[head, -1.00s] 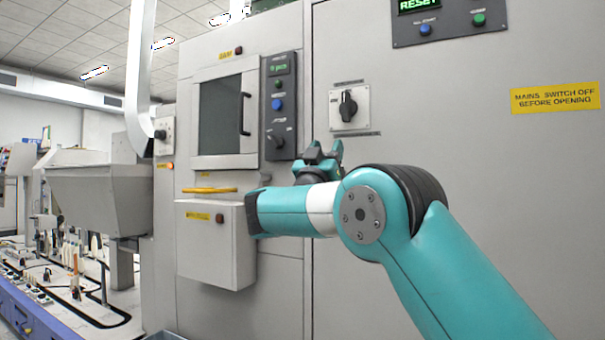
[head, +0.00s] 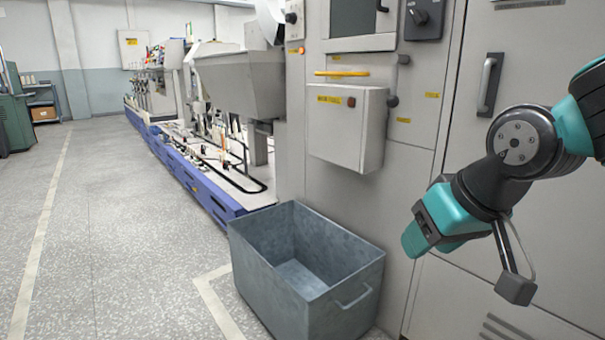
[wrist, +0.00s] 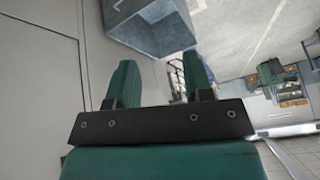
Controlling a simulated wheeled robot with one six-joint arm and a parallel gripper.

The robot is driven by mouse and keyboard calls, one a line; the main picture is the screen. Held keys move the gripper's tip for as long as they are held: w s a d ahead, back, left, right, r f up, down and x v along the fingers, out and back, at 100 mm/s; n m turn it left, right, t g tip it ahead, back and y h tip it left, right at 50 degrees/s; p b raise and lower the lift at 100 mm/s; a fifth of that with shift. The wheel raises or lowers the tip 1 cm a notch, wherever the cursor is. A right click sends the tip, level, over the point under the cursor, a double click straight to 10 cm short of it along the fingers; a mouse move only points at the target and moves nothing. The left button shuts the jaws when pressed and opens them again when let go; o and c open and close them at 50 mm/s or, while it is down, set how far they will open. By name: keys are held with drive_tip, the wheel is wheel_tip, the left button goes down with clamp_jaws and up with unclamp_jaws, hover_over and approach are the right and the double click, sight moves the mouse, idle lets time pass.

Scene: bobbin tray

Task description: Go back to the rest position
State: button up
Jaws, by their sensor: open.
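My gripper (head: 428,228) is at the right in the head view, beside the grey machine cabinet's front and to the right of the bin. It points down and to the left. In the wrist view, the two green fingers of my gripper (wrist: 160,82) stand apart with nothing between them. The arm is folded in from the right edge of the head view.
A blue-grey open bin (head: 345,298) stands on the floor left of my gripper and looks empty. A grey box with a yellow label (head: 345,125) juts from the cabinet (head: 415,165). A long blue-based machine (head: 215,195) runs back leftward. The floor at left is clear.

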drive_tip(key=s+a+f+n+g+y+p, duration=0.15)
drive_tip(key=s+n+g, duration=0.3)
drive_tip(key=s, duration=1.15)
wheel_tip(320, 180, up, 31)
drive_tip(key=p, duration=3.1)
drive_tip(key=shift+w+a+m+g, duration=0.35)
drive_tip(key=shift+a+m, duration=0.05)
drive_tip(key=shift+m, duration=0.05)
